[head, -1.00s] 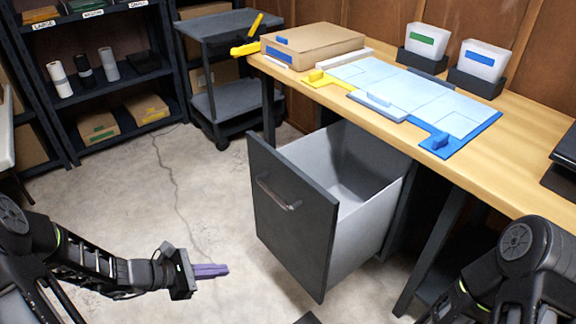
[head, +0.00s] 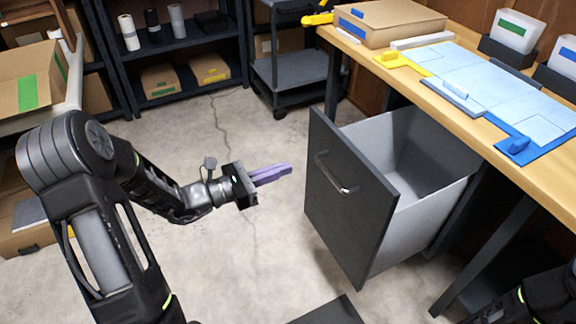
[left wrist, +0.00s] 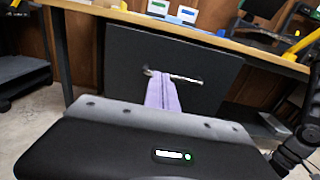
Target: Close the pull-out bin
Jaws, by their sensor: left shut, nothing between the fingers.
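The pull-out bin (head: 415,165) stands open under the wooden workbench, with a grey inside and a dark front panel (head: 348,205). A metal bar handle (head: 335,172) is on that panel. My left gripper (head: 288,172) is shut and empty, its purple fingers pointing at the panel from a short way to its left in the head view. In the left wrist view the purple fingers (left wrist: 162,93) overlap the handle (left wrist: 188,79) in front of the dark panel (left wrist: 205,70); the gap there is hard to judge. My right gripper is not in view; only part of that arm shows at the lower right.
The workbench (head: 560,130) carries a cardboard box (head: 390,22), blue mats and small bins. A dark cart (head: 290,70) and a shelf (head: 180,85) stand behind. Cardboard boxes are at the left. The concrete floor before the bin is clear.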

